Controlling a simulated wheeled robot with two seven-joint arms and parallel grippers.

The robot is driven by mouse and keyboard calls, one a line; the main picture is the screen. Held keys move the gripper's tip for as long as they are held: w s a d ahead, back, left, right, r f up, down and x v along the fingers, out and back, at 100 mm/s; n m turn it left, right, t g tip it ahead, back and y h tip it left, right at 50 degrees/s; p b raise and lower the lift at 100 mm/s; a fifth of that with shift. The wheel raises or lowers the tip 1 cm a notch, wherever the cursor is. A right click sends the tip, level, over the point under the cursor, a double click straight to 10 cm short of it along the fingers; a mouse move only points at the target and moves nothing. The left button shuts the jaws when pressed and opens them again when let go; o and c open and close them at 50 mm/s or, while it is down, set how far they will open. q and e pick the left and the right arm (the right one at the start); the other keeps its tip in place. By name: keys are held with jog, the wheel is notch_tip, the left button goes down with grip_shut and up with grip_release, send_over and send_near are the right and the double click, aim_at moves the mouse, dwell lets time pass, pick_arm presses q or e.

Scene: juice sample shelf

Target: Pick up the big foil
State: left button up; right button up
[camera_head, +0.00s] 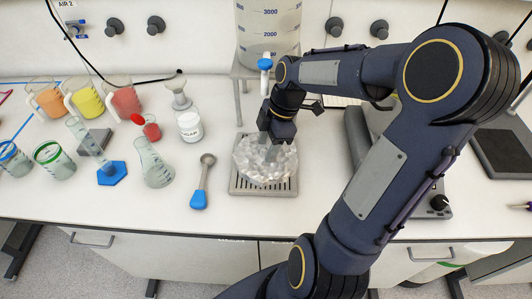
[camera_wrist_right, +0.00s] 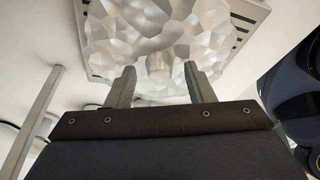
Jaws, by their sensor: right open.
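The big foil (camera_head: 250,158) is a crumpled, shiny silvery piece lying on a slatted drip tray (camera_head: 262,190) below the large tank. My right gripper (camera_head: 268,178) reaches down over the foil in the head view, and its jaws overlap the foil there. In the right wrist view the two fingers (camera_wrist_right: 160,88) are spread apart and point at the foil (camera_wrist_right: 160,35), with a raised piece of it between their tips. Whether the fingers touch it I cannot tell. My left gripper is not in view.
A large clear tank (camera_head: 268,30) with a blue-handled tap (camera_head: 265,64) stands on a metal stand (camera_head: 238,98) behind the tray. Juice pitchers (camera_head: 84,98) are further left. The front strip is clear.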

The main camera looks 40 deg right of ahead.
grip_shut()
jog(key=shift+r, duration=0.1)
dwell(0.4)
